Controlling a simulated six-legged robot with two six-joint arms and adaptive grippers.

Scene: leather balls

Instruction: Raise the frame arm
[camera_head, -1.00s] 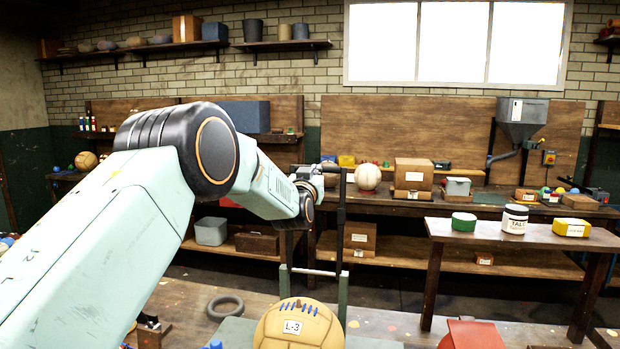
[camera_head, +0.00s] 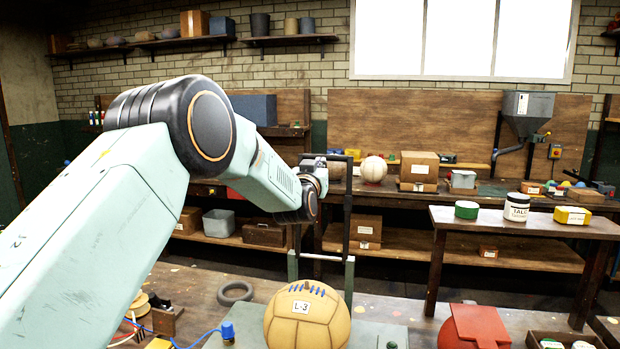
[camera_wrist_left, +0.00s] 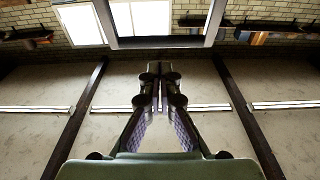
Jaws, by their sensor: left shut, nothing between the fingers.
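The frame arm (camera_head: 347,208) is a dark, narrow upright frame behind the leather ball, standing on pale green posts (camera_head: 349,280). Its top bar is near my left wrist in the head view. In the left wrist view, a dark bar with two side members, seemingly the frame arm (camera_wrist_left: 160,42), crosses beyond my fingertips. My left gripper (camera_wrist_left: 160,75) is shut and empty there, pointing toward the bar; I cannot tell whether it touches. In the head view my wrist hides its fingers. A tan leather ball (camera_head: 307,325) labelled L-3 sits in front of the frame. My right gripper is not in view.
A side table (camera_head: 470,222) carries a talc jar (camera_head: 516,207) and tins.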

